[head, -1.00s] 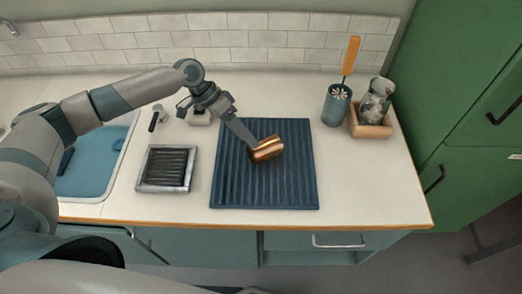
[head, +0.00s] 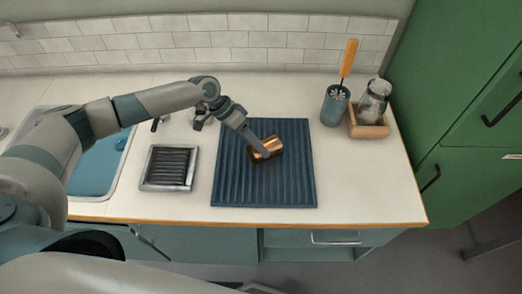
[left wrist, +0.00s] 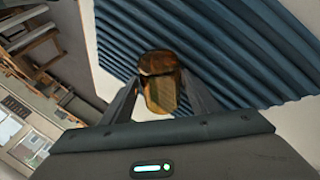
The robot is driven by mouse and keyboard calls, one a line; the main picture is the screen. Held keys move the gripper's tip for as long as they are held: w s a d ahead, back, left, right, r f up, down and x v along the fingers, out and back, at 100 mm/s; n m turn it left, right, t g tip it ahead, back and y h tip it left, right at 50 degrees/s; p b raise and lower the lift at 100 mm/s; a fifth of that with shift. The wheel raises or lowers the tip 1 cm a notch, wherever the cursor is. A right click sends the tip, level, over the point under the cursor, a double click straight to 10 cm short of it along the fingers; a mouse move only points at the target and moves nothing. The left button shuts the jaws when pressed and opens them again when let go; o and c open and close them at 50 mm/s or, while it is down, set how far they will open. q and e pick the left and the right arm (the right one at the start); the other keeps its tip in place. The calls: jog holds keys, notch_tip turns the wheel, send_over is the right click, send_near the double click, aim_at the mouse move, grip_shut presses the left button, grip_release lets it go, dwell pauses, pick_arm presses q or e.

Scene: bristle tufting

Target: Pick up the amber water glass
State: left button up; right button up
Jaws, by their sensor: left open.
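The amber water glass (head: 273,146) lies on its side on the blue ribbed mat (head: 290,185). My left gripper (head: 262,150) reaches it from the upper left, and one finger covers part of the glass in the head view. In the left wrist view the glass (left wrist: 158,65) shows between the two spread fingers of the left gripper (left wrist: 158,92). The fingers are open, one on each side of it. I cannot tell whether either finger touches the glass. My right gripper is in neither view.
A dark ribbed tray (head: 169,167) lies left of the mat beside the sink (head: 98,172). At the back right stand a blue cup (head: 335,108) with an orange-handled brush and a wooden box (head: 369,129) holding a clear jar (head: 375,100). The counter right of the mat is clear.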

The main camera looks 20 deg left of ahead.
pick_arm(q)
jog(key=shift+c, duration=0.5)
jog(key=c, duration=1)
jog(key=shift+r, duration=0.15)
jog(key=shift+r+b, duration=0.4)
jog(key=shift+r, duration=0.2)
notch_tip(320, 180, up, 2)
jog(key=shift+r+b, duration=0.1)
jog(key=shift+b, duration=0.45)
jog(key=s+d+r+b, duration=0.2)
jog(key=s+d+r, duration=0.4)
jog(key=d, duration=0.4)
jog(key=shift+s+r+b, duration=0.15)
jog(key=shift+r+b, duration=0.25)
jog(key=shift+r, duration=0.35)
jog(key=shift+a, duration=0.1)
